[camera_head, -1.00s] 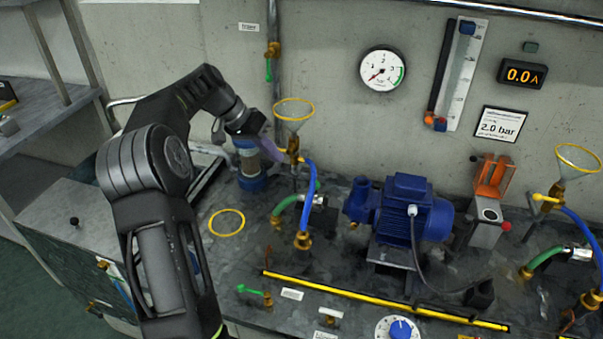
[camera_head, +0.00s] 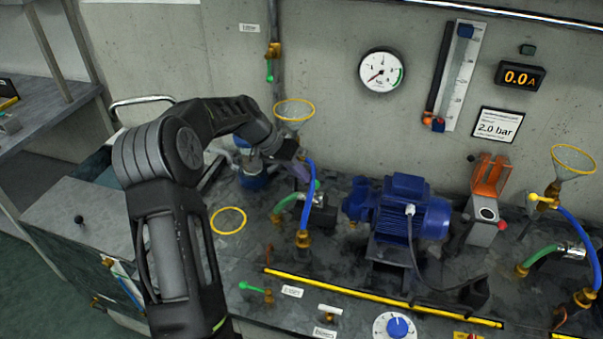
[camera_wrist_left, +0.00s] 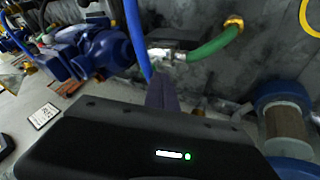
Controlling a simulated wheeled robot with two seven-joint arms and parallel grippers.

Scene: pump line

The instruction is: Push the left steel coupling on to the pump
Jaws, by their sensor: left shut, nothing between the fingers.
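The left steel coupling (camera_head: 319,199) sits at the end of a short green hose (camera_head: 284,203), left of the blue pump (camera_head: 410,210). It also shows in the left wrist view (camera_wrist_left: 165,55), just beyond the fingers, with the green hose running off to the right. My left gripper (camera_head: 301,172) is shut and empty, just above and left of the coupling, close to the blue hose. Its purple fingers (camera_wrist_left: 162,95) point toward the coupling in the left wrist view. I cannot tell whether they touch it. My right gripper is not in view.
A blue hose (camera_head: 309,205) hangs from a funnel (camera_head: 294,112) right beside my gripper. A blue-capped cylinder (camera_wrist_left: 282,120) stands to the left on the bench. A yellow ring (camera_head: 228,221) and a yellow strip (camera_head: 380,300) lie in front. A second funnel and hose set (camera_head: 573,162) stands far right.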

